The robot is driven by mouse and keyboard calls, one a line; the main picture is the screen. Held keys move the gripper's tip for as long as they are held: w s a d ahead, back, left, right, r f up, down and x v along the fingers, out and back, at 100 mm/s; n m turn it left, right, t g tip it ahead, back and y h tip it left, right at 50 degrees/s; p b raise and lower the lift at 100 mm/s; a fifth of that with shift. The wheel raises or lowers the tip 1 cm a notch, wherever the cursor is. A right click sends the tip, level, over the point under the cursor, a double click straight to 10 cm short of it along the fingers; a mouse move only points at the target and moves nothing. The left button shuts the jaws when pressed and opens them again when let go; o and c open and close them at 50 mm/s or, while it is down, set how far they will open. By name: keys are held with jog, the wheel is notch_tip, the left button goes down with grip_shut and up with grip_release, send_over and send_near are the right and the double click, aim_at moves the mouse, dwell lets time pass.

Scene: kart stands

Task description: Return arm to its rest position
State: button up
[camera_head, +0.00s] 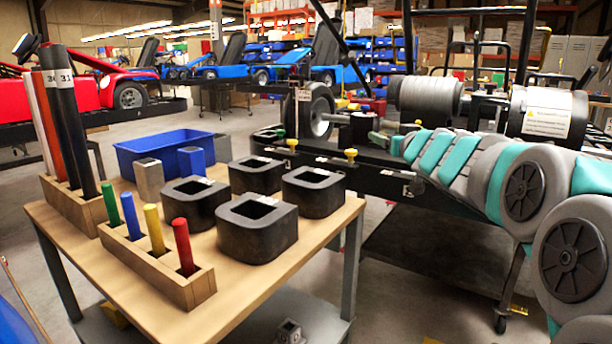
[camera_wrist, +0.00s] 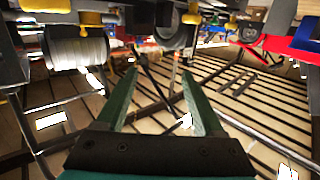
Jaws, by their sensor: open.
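My arm, grey and teal, reaches in from the right edge of the head view toward the stand at centre. My gripper (camera_wrist: 160,75) shows in the wrist view as two teal fingers spread wide on a dark palm. It is open, with nothing between its fingers. In the head view its end is small beside the dark stand (camera_head: 345,178), and I cannot tell whether it touches it.
A wooden table (camera_head: 200,318) at left holds black square-holed blocks (camera_head: 257,228), a blue bin (camera_head: 150,142) and racks of coloured rods (camera_head: 157,265). A grey roller (camera_head: 430,95) sits above the stand. Karts stand behind at left. Bare floor shows between table and stand.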

jog(key=s+d+f+m+g+h, duration=0.2)
jog(key=s+d+f+g+h, duration=0.15)
jog(key=s+f, duration=0.65)
jog(key=s+d+f+m+g+h, duration=0.2)
jog(key=s+f+g, duration=0.3)
jog(key=s+f, duration=0.5)
jog(key=s+a+f+g+y, duration=0.1)
jog(key=s+a+f+g, duration=0.2)
jog(key=s, duration=0.8)
jog(key=s+a+f+n+g+y, duration=0.1)
jog(key=s+a+f+g, duration=0.2)
jog(key=s+f, duration=0.3)
jog(key=s+a+f+n+g+y, duration=0.1)
jog(key=s+a+f+g, duration=0.2)
jog(key=s, duration=1.2)
jog(key=shift+s+a+f+g, duration=0.4)
jog(key=shift+f+g, duration=0.25)
jog(key=shift+f, duration=0.15)
